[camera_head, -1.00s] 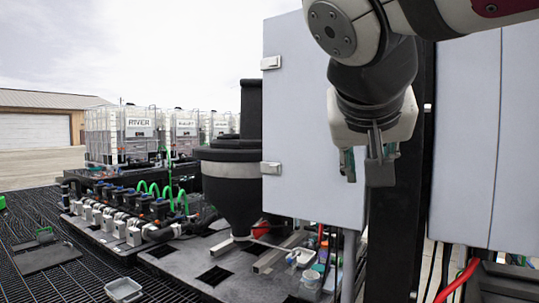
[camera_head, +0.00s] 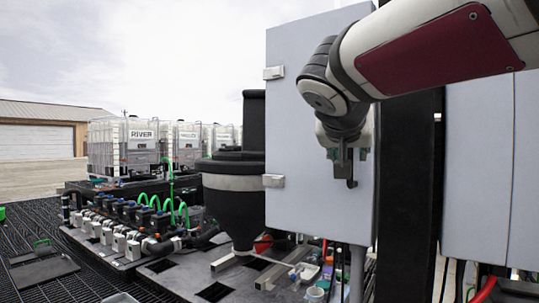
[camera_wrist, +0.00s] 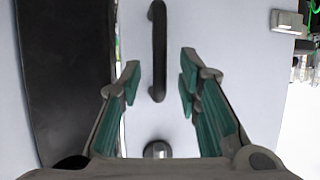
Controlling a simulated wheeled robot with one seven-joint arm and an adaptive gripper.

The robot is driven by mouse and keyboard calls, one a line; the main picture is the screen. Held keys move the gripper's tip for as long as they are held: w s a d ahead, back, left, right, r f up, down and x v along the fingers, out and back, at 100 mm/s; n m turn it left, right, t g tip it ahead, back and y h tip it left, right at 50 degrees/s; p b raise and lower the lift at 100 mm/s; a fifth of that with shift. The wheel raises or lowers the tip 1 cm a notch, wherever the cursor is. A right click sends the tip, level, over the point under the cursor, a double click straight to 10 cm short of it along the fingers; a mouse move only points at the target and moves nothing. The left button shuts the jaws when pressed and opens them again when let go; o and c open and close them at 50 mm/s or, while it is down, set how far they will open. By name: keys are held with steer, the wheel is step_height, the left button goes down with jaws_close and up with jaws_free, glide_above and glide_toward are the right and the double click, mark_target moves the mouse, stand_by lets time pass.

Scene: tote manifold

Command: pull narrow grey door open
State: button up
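The narrow grey door (camera_head: 300,115) is a tall pale panel with hinges on its left edge in the head view. In the wrist view the door (camera_wrist: 225,30) shows its black bar handle (camera_wrist: 158,50) upright, and a round metal lock (camera_wrist: 157,150) below it in that picture. My gripper (camera_head: 343,160) is in front of the door in the head view. In the wrist view my gripper (camera_wrist: 160,68) is open, with one green-padded finger on each side of the handle and gaps visible. I cannot tell whether the fingertips reach as deep as the bar.
A dark post (camera_head: 408,190) stands right of the door, with another grey cabinet (camera_head: 480,150) beyond it. Silver hinges (camera_head: 274,181) jut from the door's left edge. A black hopper (camera_head: 235,190) stands left, near a manifold with green hoses (camera_head: 160,205). Small containers lie below the door.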

steer(key=shift+x, duration=1.1)
jaws_close()
steer(key=shift+a, duration=0.1)
